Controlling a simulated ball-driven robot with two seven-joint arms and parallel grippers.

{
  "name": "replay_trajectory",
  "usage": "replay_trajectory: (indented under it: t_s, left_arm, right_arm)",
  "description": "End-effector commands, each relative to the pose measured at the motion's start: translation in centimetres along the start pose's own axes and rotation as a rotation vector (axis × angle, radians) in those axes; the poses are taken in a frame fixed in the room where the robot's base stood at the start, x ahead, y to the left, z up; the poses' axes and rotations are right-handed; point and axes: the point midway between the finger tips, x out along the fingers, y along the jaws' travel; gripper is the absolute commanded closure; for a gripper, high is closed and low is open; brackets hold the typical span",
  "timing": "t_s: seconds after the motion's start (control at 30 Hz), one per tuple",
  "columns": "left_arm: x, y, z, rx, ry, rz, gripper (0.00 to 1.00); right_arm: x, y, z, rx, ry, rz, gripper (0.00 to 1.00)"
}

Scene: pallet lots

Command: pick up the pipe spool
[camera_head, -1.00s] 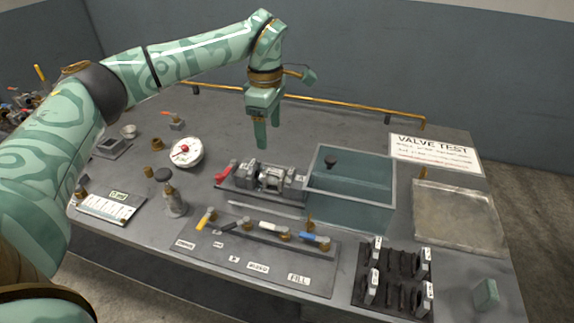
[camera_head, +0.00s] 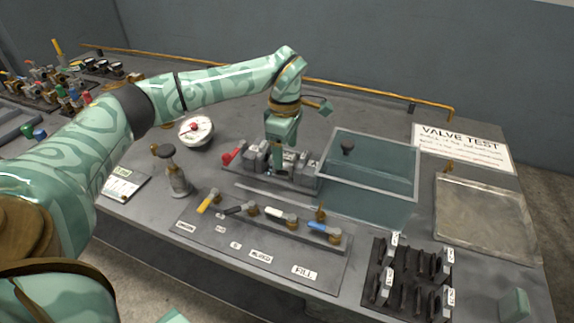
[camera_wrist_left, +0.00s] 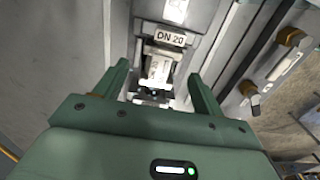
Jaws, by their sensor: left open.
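A grey clamp fixture (camera_head: 255,158) with a red handle stands on the bench, left of the glass-walled tank. What looks like the pipe spool sits in this fixture. In the head view my left gripper hides most of it. In the left wrist view it seems to be the pale metal piece (camera_wrist_left: 158,70) below a "DN 20" label. My left gripper (camera_head: 282,160) is over the fixture, pointing down. In the left wrist view its open fingers (camera_wrist_left: 160,84) stand on either side of the piece, with visible gaps. I cannot tell how far above it they are. My right gripper is out of view.
The tank (camera_head: 366,170) stands close on the right of the fixture. A valve panel (camera_head: 250,248) with coloured levers lies in front. A black rack (camera_head: 408,285) and a metal tray (camera_head: 487,220) are at right.

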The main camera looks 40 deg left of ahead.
Motion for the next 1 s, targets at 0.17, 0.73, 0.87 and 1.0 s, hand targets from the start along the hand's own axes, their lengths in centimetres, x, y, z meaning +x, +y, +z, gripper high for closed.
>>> replay_trajectory:
  t_s: [0.17,0.73,0.87,1.0]
  left_arm:
    - [3.1,0.0,0.0,0.0,0.001,-0.005,0.31]
    - [2.9,0.1,0.0,0.0,0.0,0.001,0.92]
    - [2.7,0.1,0.0,0.0,0.001,0.001,0.92]
    - [1.8,0.1,-0.4,-0.001,0.0,0.005,0.92]
  right_arm:
    - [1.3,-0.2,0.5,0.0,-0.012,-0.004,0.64]
    - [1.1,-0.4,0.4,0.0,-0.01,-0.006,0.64]
    - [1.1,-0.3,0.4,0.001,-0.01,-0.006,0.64]
    - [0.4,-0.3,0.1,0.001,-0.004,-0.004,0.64]
